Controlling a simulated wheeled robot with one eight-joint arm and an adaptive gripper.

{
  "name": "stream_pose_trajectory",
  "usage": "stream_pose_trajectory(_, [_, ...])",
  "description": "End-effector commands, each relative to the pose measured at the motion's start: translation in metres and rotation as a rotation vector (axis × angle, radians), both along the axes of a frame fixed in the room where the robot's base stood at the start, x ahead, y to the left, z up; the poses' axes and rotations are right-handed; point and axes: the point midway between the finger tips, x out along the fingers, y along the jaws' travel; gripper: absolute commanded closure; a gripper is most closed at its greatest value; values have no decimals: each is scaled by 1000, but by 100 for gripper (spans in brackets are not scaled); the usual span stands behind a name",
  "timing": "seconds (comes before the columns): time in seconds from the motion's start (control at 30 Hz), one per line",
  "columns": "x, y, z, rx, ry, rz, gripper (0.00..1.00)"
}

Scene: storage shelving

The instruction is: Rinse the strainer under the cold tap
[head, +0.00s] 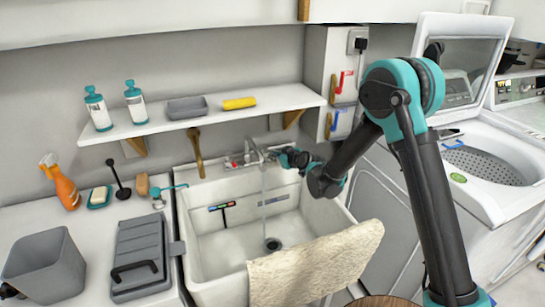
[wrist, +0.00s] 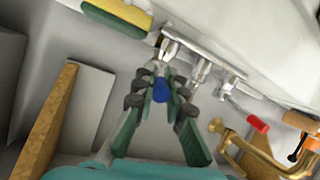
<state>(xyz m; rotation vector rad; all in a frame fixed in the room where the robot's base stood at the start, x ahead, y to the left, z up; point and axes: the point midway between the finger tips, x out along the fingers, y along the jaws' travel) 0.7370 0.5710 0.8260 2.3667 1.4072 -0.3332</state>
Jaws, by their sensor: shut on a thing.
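My gripper (head: 285,157) is at the tap on the back of the sink in the head view. In the wrist view its fingers (wrist: 158,92) are closed around the blue cold tap handle (wrist: 160,90). The metal tap (head: 254,152) has a thin water stream (head: 264,195) falling from its spout into the white sink (head: 190,238). The red hot handle (wrist: 257,124) is to the right in the wrist view, untouched. What looks like the strainer (head: 158,194), small with a teal handle, lies on the counter left of the sink, apart from my gripper.
A shelf (head: 215,118) with bottles, a grey tray and a yellow sponge (head: 239,103) hangs above the tap. A pale cloth (head: 315,265) drapes over the sink's front. A dark-handled tool (head: 222,212) is in the sink. A grey case (head: 140,255) stands on the left counter.

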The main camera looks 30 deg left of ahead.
Motion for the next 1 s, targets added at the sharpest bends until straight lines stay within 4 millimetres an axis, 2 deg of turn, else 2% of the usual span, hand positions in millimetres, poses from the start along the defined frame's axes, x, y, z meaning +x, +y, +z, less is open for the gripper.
stream_pose_trajectory(0.47, [0, -1, 0, 2, -4, 29, 100])
stream_pose_trajectory(0.5, [0, -1, 0, 3, -3, 29, 85])
stream_pose_trajectory(0.63, [0, -1, 1, 3, -4, 28, 69])
stream_pose_trajectory(1.0, [-1, -4, 3, 5, -4, 26, 68])
